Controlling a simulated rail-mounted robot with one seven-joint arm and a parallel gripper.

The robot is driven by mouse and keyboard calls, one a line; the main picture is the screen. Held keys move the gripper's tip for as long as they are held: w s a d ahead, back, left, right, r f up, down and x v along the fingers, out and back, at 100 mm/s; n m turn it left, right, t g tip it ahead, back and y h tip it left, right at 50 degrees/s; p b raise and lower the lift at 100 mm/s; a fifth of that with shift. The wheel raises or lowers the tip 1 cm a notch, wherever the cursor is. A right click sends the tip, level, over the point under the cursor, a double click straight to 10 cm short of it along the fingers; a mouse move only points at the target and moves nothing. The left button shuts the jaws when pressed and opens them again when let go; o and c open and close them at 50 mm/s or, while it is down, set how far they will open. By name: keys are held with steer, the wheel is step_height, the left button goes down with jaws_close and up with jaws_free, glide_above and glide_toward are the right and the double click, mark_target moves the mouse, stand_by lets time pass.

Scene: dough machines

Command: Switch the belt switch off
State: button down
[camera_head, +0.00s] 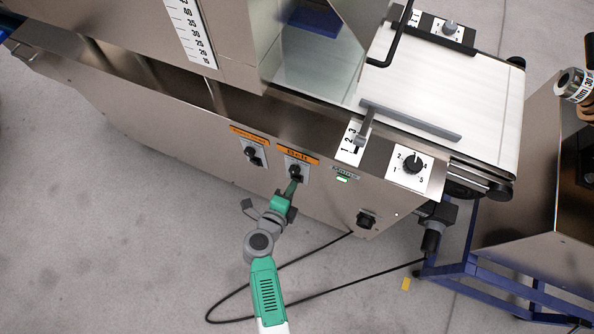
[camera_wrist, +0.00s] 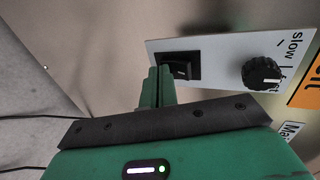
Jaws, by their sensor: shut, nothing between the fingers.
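The belt panel (camera_head: 306,171) is a white plate under an orange label (camera_head: 298,155) on the machine's side. In the wrist view its black rocker switch (camera_wrist: 181,67) sits left of a black slow-to-fast knob (camera_wrist: 262,74). My gripper (camera_wrist: 159,74) is shut and empty, with its green fingertips at the left edge of the rocker switch. I cannot tell whether they touch it. In the head view my gripper (camera_head: 293,184) is just below the belt knob (camera_head: 296,169) and hides the switch. The switch's position is not clear.
A similar panel (camera_head: 252,156) with an orange label is to the left. A green button or light (camera_head: 342,179) and a numbered dial (camera_head: 414,165) are to the right. The floor at the lower left is clear.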

step_height(320, 180, up, 2)
steer(key=shift+w+r+p, duration=0.1)
steer(key=shift+p, duration=0.9)
steer(key=p+v, duration=0.7)
steer(key=v, duration=0.7)
steer(key=shift+f, duration=0.3)
steer(key=shift+a, duration=0.1)
